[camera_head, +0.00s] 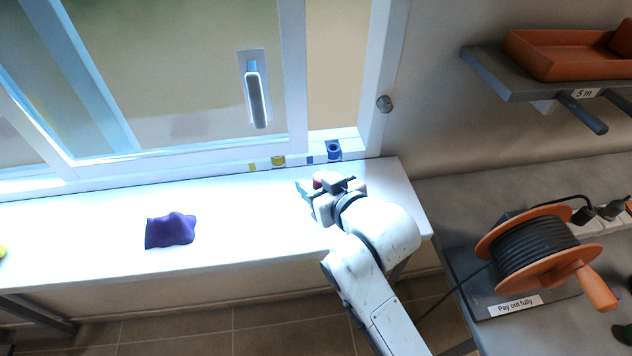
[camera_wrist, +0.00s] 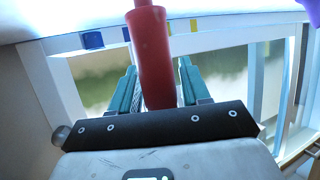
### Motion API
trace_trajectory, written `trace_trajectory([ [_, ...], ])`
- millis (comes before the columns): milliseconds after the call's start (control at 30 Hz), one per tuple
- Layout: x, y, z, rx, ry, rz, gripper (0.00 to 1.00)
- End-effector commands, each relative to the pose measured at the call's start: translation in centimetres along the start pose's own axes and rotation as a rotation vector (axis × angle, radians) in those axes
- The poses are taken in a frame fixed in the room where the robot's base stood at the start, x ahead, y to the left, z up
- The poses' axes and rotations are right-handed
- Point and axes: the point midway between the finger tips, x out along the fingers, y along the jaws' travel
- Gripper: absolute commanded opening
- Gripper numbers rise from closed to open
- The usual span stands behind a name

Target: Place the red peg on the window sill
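The red peg (camera_wrist: 152,60) stands large in the middle of the wrist view, between the two teal fingers of my gripper (camera_wrist: 158,76). The fingers sit close on both sides of it, and the gripper looks shut on it. One end of the peg is cut off by the frame edge. I cannot tell whether the peg touches the sill.
A purple cloth (camera_head: 170,231) lies on the sill to the left. Small blue and yellow pieces, including a blue one (camera_head: 334,150), line the window's foot. A cable reel (camera_head: 535,250) stands on the grey bench at the right. The sill between cloth and gripper is clear.

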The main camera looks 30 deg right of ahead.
Motion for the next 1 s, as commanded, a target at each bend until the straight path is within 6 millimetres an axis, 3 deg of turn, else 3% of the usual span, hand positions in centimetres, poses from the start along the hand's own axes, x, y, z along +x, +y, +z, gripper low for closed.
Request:
trace_trajectory([
  [133,0.0,0.0,0.0,0.000,0.000,0.000,0.59],
  [467,-0.5,0.0,-0.2,-0.001,-0.001,0.000,0.59],
  [1000,-10.1,0.0,-0.1,-0.001,-0.001,0.000,0.59],
])
